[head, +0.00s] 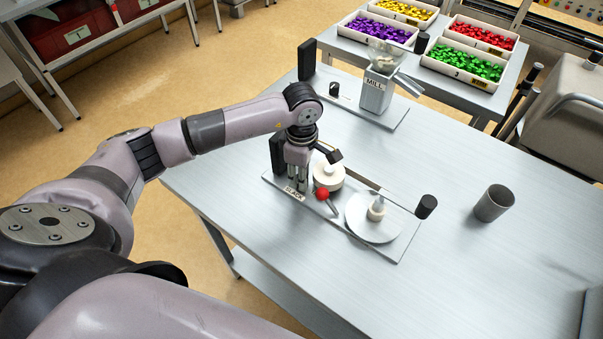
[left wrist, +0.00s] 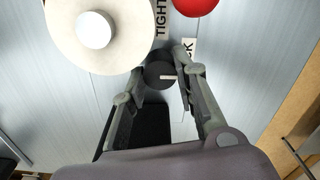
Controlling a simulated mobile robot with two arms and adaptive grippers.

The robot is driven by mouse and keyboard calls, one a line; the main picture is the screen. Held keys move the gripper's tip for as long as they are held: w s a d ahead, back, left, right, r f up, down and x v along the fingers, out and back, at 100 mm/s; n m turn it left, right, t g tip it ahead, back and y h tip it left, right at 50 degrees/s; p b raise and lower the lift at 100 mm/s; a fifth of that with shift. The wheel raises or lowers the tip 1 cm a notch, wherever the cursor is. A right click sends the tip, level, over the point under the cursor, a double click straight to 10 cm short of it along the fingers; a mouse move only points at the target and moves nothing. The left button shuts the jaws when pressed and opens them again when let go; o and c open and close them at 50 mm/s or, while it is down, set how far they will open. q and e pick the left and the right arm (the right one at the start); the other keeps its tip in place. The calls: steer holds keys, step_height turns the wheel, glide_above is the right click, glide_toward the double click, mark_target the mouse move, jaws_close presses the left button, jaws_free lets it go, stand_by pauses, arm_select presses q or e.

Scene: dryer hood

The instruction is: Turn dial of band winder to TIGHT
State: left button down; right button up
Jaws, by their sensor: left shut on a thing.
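The band winder's base plate (head: 398,247) lies on the table with a cream spool (head: 328,177), a white disc (head: 368,228) and a red-balled lever (head: 322,194). In the left wrist view its dial is a dark round knob (left wrist: 160,72) with a white pointer mark directed right. A TIGHT label (left wrist: 161,18) lies above the knob; a partly covered label ending in CK (left wrist: 190,48) lies at its upper right. My left gripper (head: 298,172) points down at the winder's left end, its fingers shut on the knob, which they hide in the head view. My right gripper is out of view.
The spool (left wrist: 90,30) and red ball (left wrist: 195,5) are close to the left fingers. A crank with a black handle (head: 426,206) reaches right over the disc. A grey cup (head: 494,203) stands right, a mill (head: 376,92) behind. The near table is clear.

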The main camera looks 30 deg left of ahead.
arm_select(q)
steer(key=n+b, duration=0.2)
steer(key=n, duration=0.1)
steer(key=shift+f+b, duration=0.2)
steer(key=shift+b, duration=0.2)
steer(key=n+b, duration=0.3)
steer(key=n, duration=0.2)
steer(key=shift+n, duration=0.3)
steer(key=n+b, duration=0.2)
steer(key=n, duration=0.2)
steer(key=shift+r+n, duration=0.1)
steer(key=shift+n, duration=0.2)
steer(key=shift+r+n+b, duration=0.1)
steer(key=shift+n+b, duration=0.9)
steer(key=shift+n, duration=1.3)
steer(key=c, duration=1.3)
jaws_free()
